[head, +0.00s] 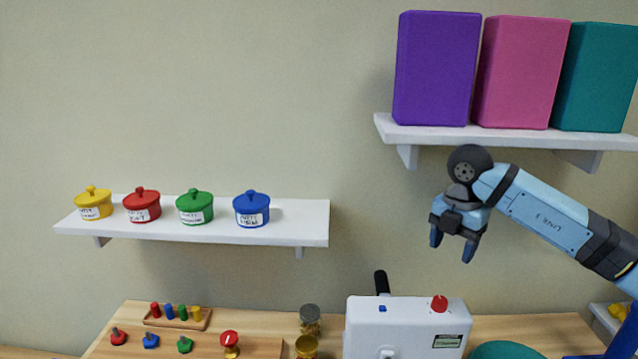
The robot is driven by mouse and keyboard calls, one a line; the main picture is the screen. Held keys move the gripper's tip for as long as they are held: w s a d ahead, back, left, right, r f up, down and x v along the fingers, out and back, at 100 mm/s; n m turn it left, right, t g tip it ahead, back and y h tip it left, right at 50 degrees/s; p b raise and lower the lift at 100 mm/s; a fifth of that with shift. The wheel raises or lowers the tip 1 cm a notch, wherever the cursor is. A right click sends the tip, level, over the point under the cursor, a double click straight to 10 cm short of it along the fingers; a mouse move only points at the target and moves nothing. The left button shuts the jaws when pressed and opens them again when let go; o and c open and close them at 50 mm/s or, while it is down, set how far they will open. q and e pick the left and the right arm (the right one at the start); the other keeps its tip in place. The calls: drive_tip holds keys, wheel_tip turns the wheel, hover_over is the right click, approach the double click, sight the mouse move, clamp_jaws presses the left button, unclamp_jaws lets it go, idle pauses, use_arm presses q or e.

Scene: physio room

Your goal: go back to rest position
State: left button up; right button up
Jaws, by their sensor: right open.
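My right gripper (453,246) hangs in the air in front of the wall, fingers pointing down, open and empty. It is above the white machine (405,327) on the table and below the upper right shelf (500,135). Its light blue arm comes in from the right. Nothing touches its fingers. My left gripper is not in the head view.
A wooden table (520,325) holds the white machine with a red knob, a peg rack (178,318), jars (310,318) and a teal round thing (505,350). A left shelf (190,232) carries lidded pots. Three boxes (436,68) stand on the upper shelf.

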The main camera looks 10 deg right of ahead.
drive_tip(key=s+a+f+t+y+p, duration=0.1)
drive_tip(key=s+a+f+y, duration=0.2)
drive_tip(key=a+y, duration=0.5)
drive_tip(key=s+a+f+t+y+p, duration=0.15)
drive_tip(key=s+a+y, duration=0.35)
drive_tip(key=a, duration=0.5)
drive_tip(key=s+a+f+t+y, duration=0.2)
drive_tip(key=a+f+y, duration=0.1)
drive_tip(key=a+y, duration=0.5)
drive_tip(key=s+d+f+m+t+h+p, duration=0.25)
drive_tip(key=d+f+m+t+h, duration=0.25)
drive_tip(key=f+m+t+h, duration=0.9)
drive_tip(key=s+d+f+m+g+h, duration=0.4)
drive_tip(key=s+f+m+g, duration=0.3)
drive_tip(key=s+f, duration=0.4)
drive_tip(key=s, duration=0.3)
drive_tip(key=shift+s+d+f+g, duration=0.15)
drive_tip(key=shift+s+f+g, duration=0.15)
drive_tip(key=shift+f+g, duration=0.05)
